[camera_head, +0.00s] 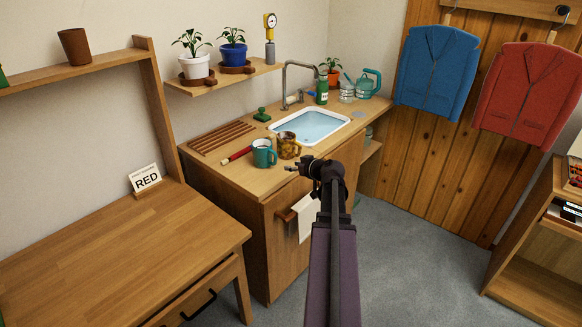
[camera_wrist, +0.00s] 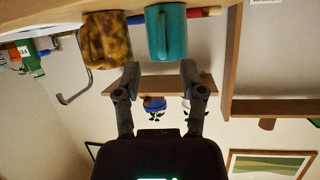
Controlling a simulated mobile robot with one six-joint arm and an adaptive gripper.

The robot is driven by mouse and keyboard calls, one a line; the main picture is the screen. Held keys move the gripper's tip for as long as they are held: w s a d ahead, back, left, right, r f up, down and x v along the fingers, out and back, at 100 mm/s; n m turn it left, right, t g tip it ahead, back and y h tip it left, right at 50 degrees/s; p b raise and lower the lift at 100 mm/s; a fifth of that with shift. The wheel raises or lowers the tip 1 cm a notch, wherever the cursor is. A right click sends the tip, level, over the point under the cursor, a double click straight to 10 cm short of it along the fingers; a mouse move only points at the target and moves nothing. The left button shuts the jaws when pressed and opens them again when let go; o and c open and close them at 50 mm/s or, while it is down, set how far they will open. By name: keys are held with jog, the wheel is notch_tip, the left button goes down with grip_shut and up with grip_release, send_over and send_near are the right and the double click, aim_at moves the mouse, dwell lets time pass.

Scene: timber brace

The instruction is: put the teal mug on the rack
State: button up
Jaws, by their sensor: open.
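The teal mug (camera_head: 264,153) stands upright on the wooden counter, near its front edge. The slatted wooden rack (camera_head: 222,138) lies on the counter left of the sink, with nothing on it. My gripper (camera_head: 292,167) is at the counter's front edge, right of the teal mug and in front of a mottled brown mug. In the wrist view, which is upside down, my gripper (camera_wrist: 160,72) is open and empty. The teal mug (camera_wrist: 167,34) shows there just beyond the fingertips, with its handle towards me. The rack is hidden in that view.
The mottled mug (camera_head: 289,146) stands close beside the teal mug. A red stick-like thing (camera_head: 237,155) lies between mug and rack. A sink (camera_head: 310,126) with a faucet is behind. A plant shelf (camera_head: 225,78) hangs above the rack. A towel (camera_head: 306,217) hangs on the counter's front.

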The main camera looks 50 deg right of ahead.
aim_at(257, 195)
dwell(0.4)
jog(key=w+a+f+g+y, duration=0.1)
jog(key=a, duration=0.3)
jog(key=w+a+f+n+g+y, duration=0.1)
jog(key=a, duration=0.4)
jog(key=w+a+f+y, duration=0.1)
jog(key=w+a, duration=0.1)
jog(key=a, duration=0.2)
jog(key=shift+a+f+g, duration=0.3)
jog(key=shift+a+g, duration=0.05)
jog(key=shift+g, duration=0.05)
jog(key=s+a+f+g, duration=0.1)
jog(key=a+f+g, duration=0.1)
jog(key=a, duration=0.6)
jog(key=s+a+f+g, duration=0.1)
jog(key=a+f+g, duration=0.1)
jog(key=a, duration=0.6)
jog(key=s+a+f+n+g+y, duration=0.1)
jog(key=a+f+g, duration=0.1)
jog(key=a, duration=0.7)
jog(key=shift+s+f+g, duration=0.1)
jog(key=shift+f+g, duration=0.25)
jog(key=shift+g, duration=0.35)
jog(key=s+a+f+g+h, duration=0.1)
jog(key=s+a+g+h, duration=0.2)
jog(key=s+a, duration=0.4)
jog(key=a, duration=0.2)
jog(key=shift+a+f, duration=0.2)
jog(key=shift+a, duration=0.1)
